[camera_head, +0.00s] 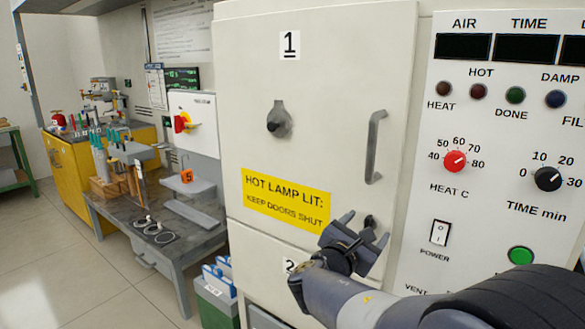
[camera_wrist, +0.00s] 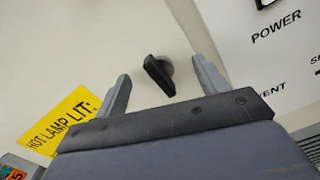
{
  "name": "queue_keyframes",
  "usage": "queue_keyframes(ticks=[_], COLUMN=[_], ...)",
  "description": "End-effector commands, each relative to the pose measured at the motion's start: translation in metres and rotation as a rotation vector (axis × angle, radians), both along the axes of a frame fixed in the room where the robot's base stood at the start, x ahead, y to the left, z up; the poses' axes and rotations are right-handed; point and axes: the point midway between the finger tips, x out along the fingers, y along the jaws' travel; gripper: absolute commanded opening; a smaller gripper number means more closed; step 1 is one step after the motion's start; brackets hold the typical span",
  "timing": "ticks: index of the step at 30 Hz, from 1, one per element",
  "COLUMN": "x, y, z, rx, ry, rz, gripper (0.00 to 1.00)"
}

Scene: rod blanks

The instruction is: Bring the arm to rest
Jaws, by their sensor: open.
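My gripper (camera_head: 364,228) is open in front of the lower right of the pale cabinet door marked 1 (camera_head: 335,100). A small dark turn knob (camera_head: 369,221) on the door shows between its fingers. In the wrist view my two grey fingers (camera_wrist: 160,73) stand apart, with the black knob (camera_wrist: 158,76) between their tips in the picture. The fingers hold nothing. I cannot tell how far the tips are from the door. My arm reaches in from the lower right of the head view.
The door has a grey bar handle (camera_head: 375,147) and a round latch (camera_head: 280,120), and looks shut. A control panel (camera_head: 500,220) with dials is at right. A workbench (camera_head: 160,225) with tools and a green bin (camera_head: 215,305) stand at left. The floor (camera_head: 60,265) further left is clear.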

Motion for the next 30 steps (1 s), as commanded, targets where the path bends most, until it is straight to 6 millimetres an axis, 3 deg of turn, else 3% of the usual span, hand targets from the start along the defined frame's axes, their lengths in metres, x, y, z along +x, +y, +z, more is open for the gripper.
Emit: queue_keyframes(ticks=[15,30], x=[0.0005,0.0002], y=[0.0009,0.0009], z=[0.0017,-0.0007], rx=[-0.238,-0.254], ry=[0.174,0.186], rz=[0.001,0.001], gripper=[0.69,0.69])
